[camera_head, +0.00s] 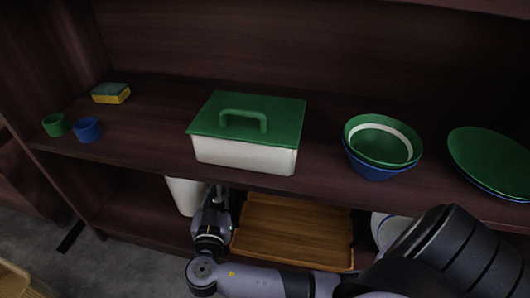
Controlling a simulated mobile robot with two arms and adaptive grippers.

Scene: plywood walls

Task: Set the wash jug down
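A white vessel, likely the wash jug (184,196), shows at the lower shelf level, left of the wooden tray. The upper shelf's edge hides its top, and my arm covers part of its right side. My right gripper (220,192) reaches in from the lower right and is right beside the vessel's right side. Its fingertips are small, dark and partly under the shelf edge, so I cannot tell whether they are shut on the vessel. I cannot tell whether the vessel's base touches the lower shelf (135,215). My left gripper is not in view.
The upper shelf holds a green-lidded white box (245,155), green and blue cups (87,130), a sponge (111,93), stacked bowls (382,140) and plates (490,160). Below are a wooden tray (295,230) and a pale dish (383,228). The lower shelf's left end is clear.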

